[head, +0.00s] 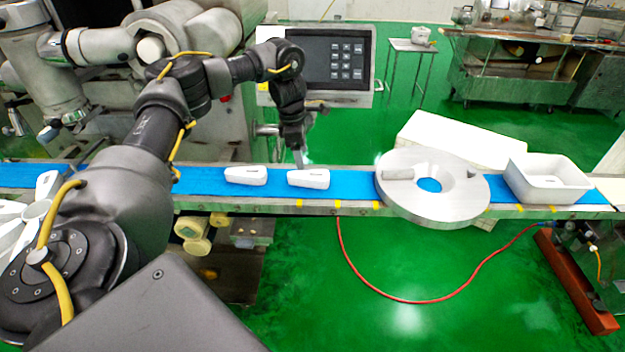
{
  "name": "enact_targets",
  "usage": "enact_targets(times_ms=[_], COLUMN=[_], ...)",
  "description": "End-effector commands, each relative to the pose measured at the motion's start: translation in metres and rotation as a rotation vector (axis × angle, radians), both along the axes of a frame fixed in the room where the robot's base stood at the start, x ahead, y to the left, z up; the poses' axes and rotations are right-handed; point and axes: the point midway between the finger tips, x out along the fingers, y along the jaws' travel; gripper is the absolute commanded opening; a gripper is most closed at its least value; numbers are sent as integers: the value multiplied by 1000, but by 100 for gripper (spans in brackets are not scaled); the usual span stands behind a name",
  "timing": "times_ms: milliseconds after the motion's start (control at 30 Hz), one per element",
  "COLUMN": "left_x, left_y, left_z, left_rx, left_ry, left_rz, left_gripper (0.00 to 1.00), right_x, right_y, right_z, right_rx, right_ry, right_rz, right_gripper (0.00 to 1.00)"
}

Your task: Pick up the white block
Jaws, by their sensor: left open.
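Two white blocks lie on the blue conveyor belt (205,181) in the head view. One white block (246,176) is left of centre. The other white block (309,179) lies a short way to its right. My left gripper (299,163) points down at the far edge of the right-hand block, very close to it. It is open, and I see no block held in it. I cannot tell whether a fingertip touches the block. My right gripper is not in view.
A grey metal ring (450,201) and a white bin (548,180) stand on the belt to the right. A control panel (338,58) and machine housing stand behind the belt. A red hose (400,300) lies on the green floor in front.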

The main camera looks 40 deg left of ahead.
Motion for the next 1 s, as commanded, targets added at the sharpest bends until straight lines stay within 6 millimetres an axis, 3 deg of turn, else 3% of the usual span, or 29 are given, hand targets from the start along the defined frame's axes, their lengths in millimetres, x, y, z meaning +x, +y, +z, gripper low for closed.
enact_targets(times_ms=[133,433,700,1000], left_x=[2,3,8,9], left_y=[-3,-5,-13,-14], left_z=[-19,-30,-68,-76], left_rx=[1,1,1,1], left_ry=[2,2,3,0], left_rz=[-1,-1,0,0], left_gripper=[69,69,69,69], right_x=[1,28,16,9], right_y=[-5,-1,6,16], right_z=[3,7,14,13], right_rx=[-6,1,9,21], right_ry=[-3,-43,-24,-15], right_rz=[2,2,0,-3], right_gripper=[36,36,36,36])
